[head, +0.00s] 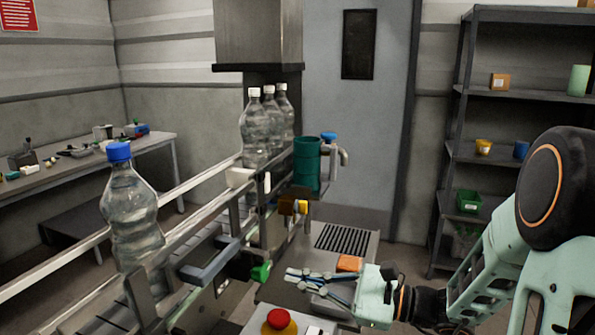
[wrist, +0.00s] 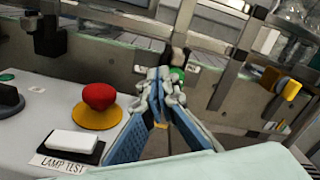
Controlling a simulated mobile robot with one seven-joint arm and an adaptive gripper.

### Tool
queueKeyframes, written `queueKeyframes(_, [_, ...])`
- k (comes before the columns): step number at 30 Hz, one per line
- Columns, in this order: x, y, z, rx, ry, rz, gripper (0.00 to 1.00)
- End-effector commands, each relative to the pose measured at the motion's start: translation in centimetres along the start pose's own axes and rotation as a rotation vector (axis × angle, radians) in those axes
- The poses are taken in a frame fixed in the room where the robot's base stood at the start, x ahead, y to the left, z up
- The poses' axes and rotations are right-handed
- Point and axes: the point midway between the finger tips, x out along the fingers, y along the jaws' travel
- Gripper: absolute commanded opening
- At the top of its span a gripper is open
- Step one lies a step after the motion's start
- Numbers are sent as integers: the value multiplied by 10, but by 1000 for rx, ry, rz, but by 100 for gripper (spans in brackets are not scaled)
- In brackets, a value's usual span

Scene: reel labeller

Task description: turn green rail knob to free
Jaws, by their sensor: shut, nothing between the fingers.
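The green rail knob (head: 261,272) sits on the side of the conveyor rail, low and near the middle in the head view. In the wrist view the green knob (wrist: 177,74) shows just beyond my fingertips, partly hidden behind them. My gripper (head: 290,275) reaches in from the right, its blue fingers pointing at the knob. In the wrist view my gripper (wrist: 160,88) has its fingertips together with nothing between them. I cannot tell whether the tips touch the knob. The knob's turned position is not clear.
A red mushroom button (wrist: 100,96) on a yellow base and a white lamp test button (wrist: 73,141) are left of my fingers. A yellow knob (head: 301,207) is farther along the rail. A blue-capped bottle (head: 130,205) stands on the conveyor. An orange block (head: 349,263) is near my gripper.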

Motion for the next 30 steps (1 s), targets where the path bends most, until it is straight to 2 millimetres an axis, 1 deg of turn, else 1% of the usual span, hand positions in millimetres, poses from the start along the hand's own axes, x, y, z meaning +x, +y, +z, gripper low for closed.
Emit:
queueKeyframes(1, [-1, -5, -5, -7, 0, 1, 0])
queueKeyframes(4, [-5, -18, -6, -5, 0, 2, 0])
queueKeyframes(8, [-2, -24, -4, -2, -2, 3, 0])
queueKeyframes(11, [6, -24, -3, -1, -2, 4, 0])
queueKeyframes(21, [48, -24, -3, -2, -3, 4, 0])
queueKeyframes(24, [56, -25, -3, -2, -2, 2, 0])
queueKeyframes(30, [64, -25, -2, -2, -3, 2, 0])
